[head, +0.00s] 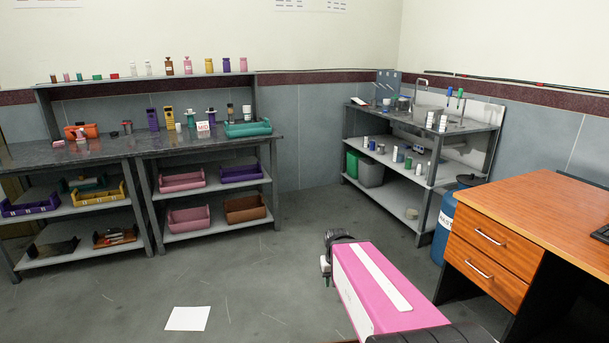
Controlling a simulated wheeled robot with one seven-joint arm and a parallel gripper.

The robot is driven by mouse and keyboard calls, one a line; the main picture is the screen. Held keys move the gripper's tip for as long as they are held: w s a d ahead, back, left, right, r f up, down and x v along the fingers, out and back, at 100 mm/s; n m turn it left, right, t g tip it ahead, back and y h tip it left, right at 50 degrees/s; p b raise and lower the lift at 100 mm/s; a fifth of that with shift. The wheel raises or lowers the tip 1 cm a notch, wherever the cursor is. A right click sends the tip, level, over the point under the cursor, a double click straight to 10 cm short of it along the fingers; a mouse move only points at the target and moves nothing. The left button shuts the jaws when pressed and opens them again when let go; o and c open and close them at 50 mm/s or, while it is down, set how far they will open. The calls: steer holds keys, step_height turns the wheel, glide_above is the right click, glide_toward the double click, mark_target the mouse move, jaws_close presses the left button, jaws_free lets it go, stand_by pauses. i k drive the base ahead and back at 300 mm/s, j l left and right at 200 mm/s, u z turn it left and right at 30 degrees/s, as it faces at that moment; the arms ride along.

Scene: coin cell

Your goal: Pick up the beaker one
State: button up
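I cannot clearly make out which object is the beaker; the vessels are small and far off. Candidates are the small grey and white containers (404,103) on top of the sink bench at the right. White cup-like vessels (442,122) stand near that bench's front right corner. My pink arm reaches up from the bottom right. Its dark end, with a small grey part that may be my gripper (325,266), is over the floor, well apart from both benches. The fingers are mostly hidden, so I cannot see whether they are open or shut.
A long dark-topped bench (100,150) with bottles and bins stands at the left. A wooden desk (540,215) and a blue drum (446,228) stand at the right. White paper (187,318) lies on the floor. The floor between the benches is clear.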

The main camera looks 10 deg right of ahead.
mark_target(429, 119)
steer(key=i+j+z, duration=0.1)
steer(key=i, duration=0.8)
steer(key=i+j+z, duration=0.1)
steer(key=i, duration=0.8)
steer(key=i+j+z, duration=0.1)
steer(key=i+z, duration=0.3)
steer(key=i+j+z, duration=0.2)
steer(key=z, duration=0.25)
steer(key=i+j+z, duration=0.55)
steer(key=j+z, duration=0.3)
steer(key=l, duration=0.15)
